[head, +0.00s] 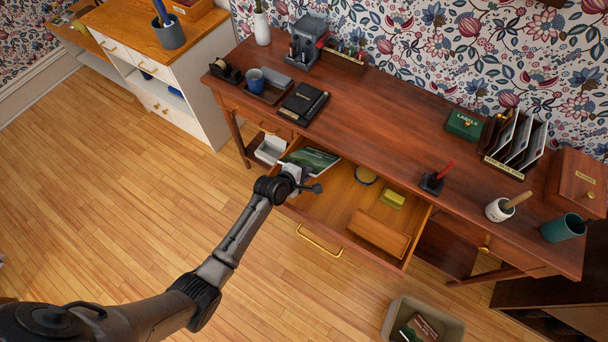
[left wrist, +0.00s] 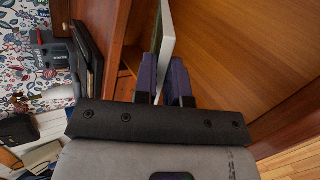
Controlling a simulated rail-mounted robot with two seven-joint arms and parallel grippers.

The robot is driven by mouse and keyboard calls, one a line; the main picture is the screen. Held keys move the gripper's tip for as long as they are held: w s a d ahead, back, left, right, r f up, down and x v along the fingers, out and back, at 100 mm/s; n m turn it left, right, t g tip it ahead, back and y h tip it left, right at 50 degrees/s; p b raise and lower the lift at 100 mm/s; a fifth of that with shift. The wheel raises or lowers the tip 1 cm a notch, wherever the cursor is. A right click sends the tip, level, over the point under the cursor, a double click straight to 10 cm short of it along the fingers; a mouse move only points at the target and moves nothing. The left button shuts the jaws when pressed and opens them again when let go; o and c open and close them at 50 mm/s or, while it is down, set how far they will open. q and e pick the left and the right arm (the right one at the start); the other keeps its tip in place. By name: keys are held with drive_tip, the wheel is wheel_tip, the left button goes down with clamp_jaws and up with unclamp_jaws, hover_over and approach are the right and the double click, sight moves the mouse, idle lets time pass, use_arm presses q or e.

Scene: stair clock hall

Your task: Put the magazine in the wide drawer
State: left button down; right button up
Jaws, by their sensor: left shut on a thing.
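The magazine (head: 312,157), with a green cover, is at the left end of the open wide drawer (head: 338,204), close to the desk's front edge. My left gripper (head: 299,173) is shut on the magazine's near edge. In the left wrist view the magazine (left wrist: 164,42) shows as a thin pale sheet between the dark fingertips (left wrist: 164,80), with the drawer's wooden inside (left wrist: 230,50) to its right. I cannot tell whether the magazine touches the drawer floor. My right gripper is not in view.
The drawer also holds a round tin (head: 366,175), a yellow box (head: 392,199) and a wooden block (head: 378,233). Its middle floor is bare. The desk top (head: 385,120) is above and behind it. A bin (head: 400,308) stands on the floor in front.

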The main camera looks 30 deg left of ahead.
use_arm(q)
drive_tip(key=shift+s+a+f, duration=0.1)
drive_tip(key=shift+s+f, duration=0.15)
drive_tip(key=shift+f, duration=0.3)
drive_tip(key=shift+f, duration=0.15)
drive_tip(key=c, duration=1.2)
unclamp_jaws()
